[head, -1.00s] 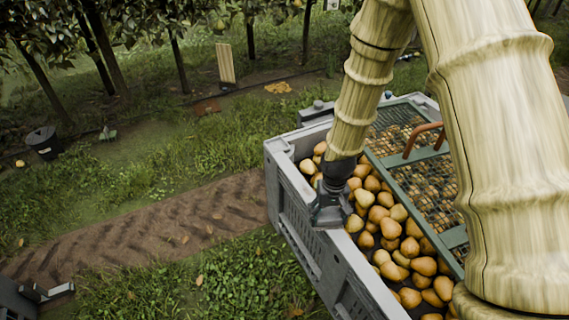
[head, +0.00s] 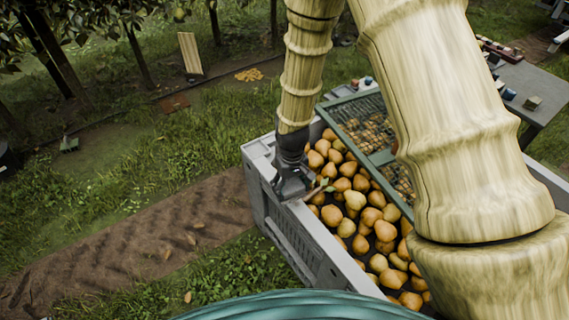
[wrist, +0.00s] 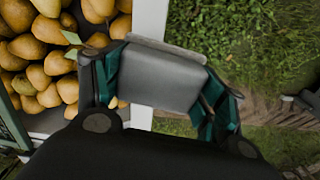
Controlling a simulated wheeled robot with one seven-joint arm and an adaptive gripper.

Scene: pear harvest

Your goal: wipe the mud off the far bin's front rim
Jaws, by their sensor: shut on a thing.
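A grey bin (head: 322,241) full of yellow-brown pears (head: 352,200) stands at the centre of the head view. My gripper (head: 292,186) is over the bin's left rim, close to its far left corner. In the wrist view my gripper (wrist: 160,82) has teal-lined fingers shut on a grey block with rounded edges (wrist: 165,78). The block lies over the pale rim (wrist: 150,18) and hides part of it; I cannot tell whether it touches. I see no clear mud on the visible rim. Which side is the front rim is unclear.
A green-framed mesh screen (head: 362,122) lies across the bin's far part. A grey table (head: 530,88) with small items stands at the right. Grass and a muddy track (head: 140,240) lie left of the bin. Trees and a leaning board (head: 190,53) stand behind.

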